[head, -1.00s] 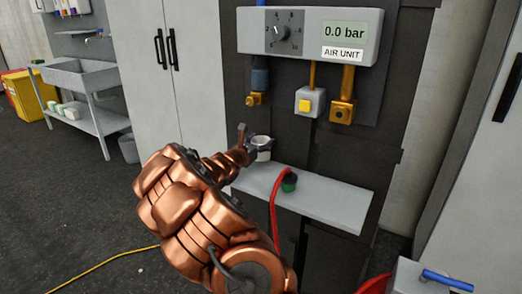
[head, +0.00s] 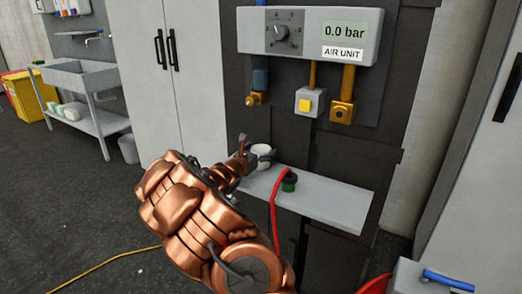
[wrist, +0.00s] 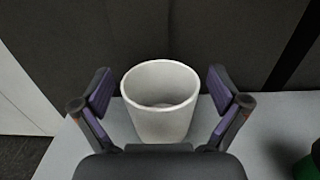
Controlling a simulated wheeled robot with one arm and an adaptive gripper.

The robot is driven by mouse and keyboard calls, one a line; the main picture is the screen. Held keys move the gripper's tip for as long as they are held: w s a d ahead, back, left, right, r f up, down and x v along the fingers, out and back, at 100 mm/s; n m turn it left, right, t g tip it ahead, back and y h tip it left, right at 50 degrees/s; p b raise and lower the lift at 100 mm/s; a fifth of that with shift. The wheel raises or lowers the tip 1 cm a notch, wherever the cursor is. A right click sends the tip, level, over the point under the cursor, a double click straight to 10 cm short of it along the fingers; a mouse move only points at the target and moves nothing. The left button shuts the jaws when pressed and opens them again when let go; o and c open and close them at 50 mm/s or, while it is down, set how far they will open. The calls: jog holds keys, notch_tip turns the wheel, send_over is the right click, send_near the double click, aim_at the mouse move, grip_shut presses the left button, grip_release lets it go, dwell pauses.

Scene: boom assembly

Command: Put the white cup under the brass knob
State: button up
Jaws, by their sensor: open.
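The white cup (head: 262,152) stands upright at the left end of the pale shelf (head: 335,203) below the air unit. In the wrist view the cup (wrist: 161,103) is empty and its mouth faces up. My gripper (wrist: 160,92) is open, with one finger on each side of the cup and a visible gap on both sides. In the head view my arm partly hides the gripper and the cup's lower part. A small brass knob (head: 253,99) hangs under the blue cylinder (head: 260,78), above the cup.
A larger brass fitting (head: 342,111) and a grey box with a yellow button (head: 304,104) hang to the right. A green-capped red hose (head: 288,181) is on the shelf right of the cup. The shelf's right part is clear.

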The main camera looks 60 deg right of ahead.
jog(key=shift+r, duration=0.1)
jog(key=shift+a+r, duration=0.1)
jog(key=a, duration=1.1)
jog(key=shift+s+a, duration=0.2)
jog(key=shift+a, duration=0.2)
jog(key=s+a+r+m+g+y, duration=0.1)
jog(key=s+a+m+g+y, duration=0.2)
jog(key=s+a+m, duration=0.35)
jog(key=s+a+r+m+g+y, duration=0.2)
jog(key=s+a+m+g, duration=0.15)
jog(key=s+m, duration=0.45)
jog(key=s+a+f+m+t+y, duration=0.1)
jog(key=s+a+f+y, duration=0.2)
jog(key=a, duration=0.8)
jog(key=s+a+f+m+t+y, duration=0.1)
jog(key=s+a+f+y, duration=0.2)
jog(key=a, duration=0.9)
jog(key=s+a+f+m+t+y, duration=0.1)
jog(key=s+a+f+m+y, duration=0.1)
jog(key=s+a+y, duration=0.4)
jog(key=a+f+y, duration=0.1)
jog(key=a, duration=0.4)
jog(key=shift+a, duration=0.4)
